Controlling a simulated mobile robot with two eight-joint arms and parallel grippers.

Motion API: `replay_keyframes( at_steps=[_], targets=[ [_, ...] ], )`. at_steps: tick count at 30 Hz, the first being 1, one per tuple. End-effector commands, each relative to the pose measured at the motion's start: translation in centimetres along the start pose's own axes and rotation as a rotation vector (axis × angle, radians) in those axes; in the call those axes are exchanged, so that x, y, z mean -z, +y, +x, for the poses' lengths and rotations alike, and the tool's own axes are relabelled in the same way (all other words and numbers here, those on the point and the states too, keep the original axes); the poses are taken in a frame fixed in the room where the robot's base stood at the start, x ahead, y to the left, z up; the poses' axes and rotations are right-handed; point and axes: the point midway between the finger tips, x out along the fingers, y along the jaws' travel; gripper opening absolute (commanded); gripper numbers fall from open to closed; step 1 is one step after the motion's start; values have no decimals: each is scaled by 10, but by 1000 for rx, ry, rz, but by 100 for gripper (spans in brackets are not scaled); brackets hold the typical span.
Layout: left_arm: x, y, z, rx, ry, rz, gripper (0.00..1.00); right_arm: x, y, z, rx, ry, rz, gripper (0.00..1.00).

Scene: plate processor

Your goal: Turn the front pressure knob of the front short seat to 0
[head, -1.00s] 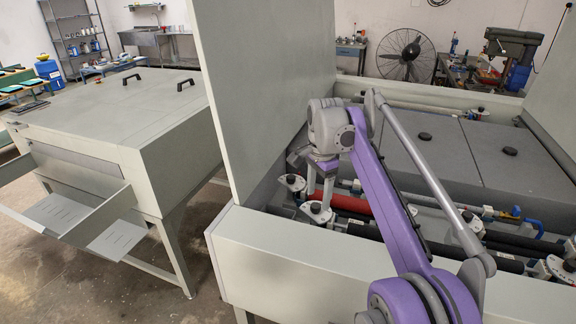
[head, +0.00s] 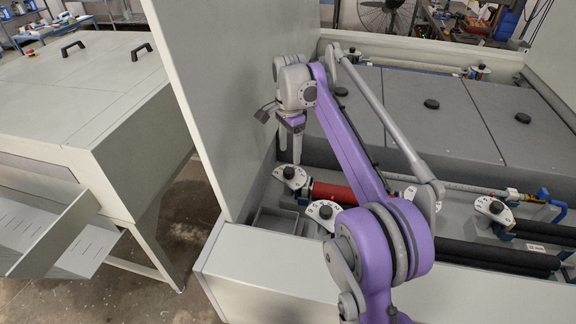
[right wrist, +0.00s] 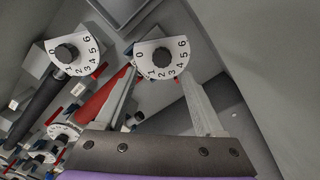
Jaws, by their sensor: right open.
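Two white dials with black knobs sit at the left end of the rollers in the machine: a far one (head: 290,173) by the red roller and a near one (head: 325,211) by a black roller. My right gripper (head: 291,150) is open and empty, pointing down above the far dial. In the right wrist view, its fingers (right wrist: 161,80) are spread, with a dial numbered 0 to 6 (right wrist: 161,60) framed between and beyond their tips. A second numbered dial (right wrist: 67,54) lies left of the left finger. I cannot tell where either knob points. My left gripper is out of view.
A tall grey panel (head: 215,80) stands close left of the gripper. The machine's pale front wall (head: 265,270) runs along the near side. The red roller (head: 333,194) lies by the dials. Another dial (head: 494,208) is at right.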

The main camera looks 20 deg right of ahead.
Motion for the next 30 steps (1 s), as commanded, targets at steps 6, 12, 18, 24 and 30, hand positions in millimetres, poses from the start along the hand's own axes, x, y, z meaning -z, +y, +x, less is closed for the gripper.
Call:
replay_keyframes(
  at_steps=[6,12,18,24,30],
  targets=[
    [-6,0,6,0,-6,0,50,0,0,43,-1,0,0,71],
    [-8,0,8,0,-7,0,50,0,0,64,0,0,0,71],
    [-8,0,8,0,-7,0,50,0,0,69,1,0,0,71],
    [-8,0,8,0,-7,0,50,0,0,69,1,0,0,66],
    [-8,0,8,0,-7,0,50,0,0,69,1,0,0,30]
  ],
)
